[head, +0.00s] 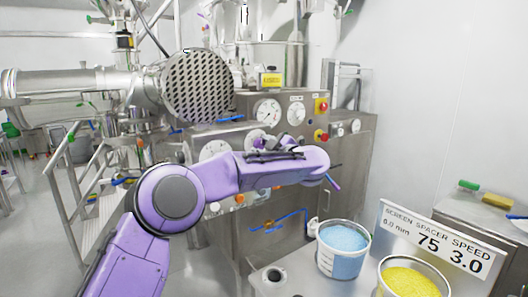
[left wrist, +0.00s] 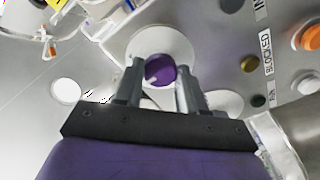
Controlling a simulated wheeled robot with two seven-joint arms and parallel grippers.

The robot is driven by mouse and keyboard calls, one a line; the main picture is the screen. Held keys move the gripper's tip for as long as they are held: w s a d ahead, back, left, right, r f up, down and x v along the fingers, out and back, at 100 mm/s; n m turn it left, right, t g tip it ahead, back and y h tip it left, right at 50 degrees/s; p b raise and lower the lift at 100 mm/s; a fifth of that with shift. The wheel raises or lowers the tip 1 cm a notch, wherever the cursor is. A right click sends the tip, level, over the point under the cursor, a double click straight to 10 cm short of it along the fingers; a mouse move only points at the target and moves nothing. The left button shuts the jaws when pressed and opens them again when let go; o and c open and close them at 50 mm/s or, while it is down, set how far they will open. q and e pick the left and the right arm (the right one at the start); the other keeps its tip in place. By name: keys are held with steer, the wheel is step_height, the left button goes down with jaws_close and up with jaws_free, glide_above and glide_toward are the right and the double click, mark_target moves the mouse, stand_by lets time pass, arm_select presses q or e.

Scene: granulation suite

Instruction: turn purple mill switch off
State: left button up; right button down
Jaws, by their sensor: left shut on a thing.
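The purple mill switch (left wrist: 160,71) is a round knob with a pale pointer mark toward its left side in the left wrist view. It sits on a round white plate (left wrist: 178,37) on the grey panel. My left gripper (left wrist: 159,76) is shut on the knob, one grey finger at each side. In the head view my left arm reaches across to the steel machine panel, and its forearm hides the switch; the fingertips cannot be made out there. My right gripper is not in view.
Beside the switch are an olive button (left wrist: 249,64), an orange knob (left wrist: 311,36) and a "BLOCKED" label (left wrist: 266,53). In the head view, gauges (head: 267,111) and red-and-yellow switches (head: 321,106) sit above the arm. Blue (head: 343,240) and yellow-filled buckets (head: 411,281) stand at lower right.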

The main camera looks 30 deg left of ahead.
arm_select(q)
steer(key=n+b, duration=0.3)
steer(key=n, duration=0.2)
steer(key=shift+f, duration=0.2)
steer(key=shift+r+n+b, duration=0.1)
steer(key=shift+n+b, duration=0.9)
steer(key=shift+n, duration=0.8)
steer(key=o, duration=1.1)
steer(key=shift+s+d, duration=0.1)
steer(key=shift+d, duration=0.25)
steer(key=b+v, duration=0.3)
steer(key=v, duration=0.6)
steer(key=shift+s+d, duration=0.1)
steer(key=shift+d, duration=0.3)
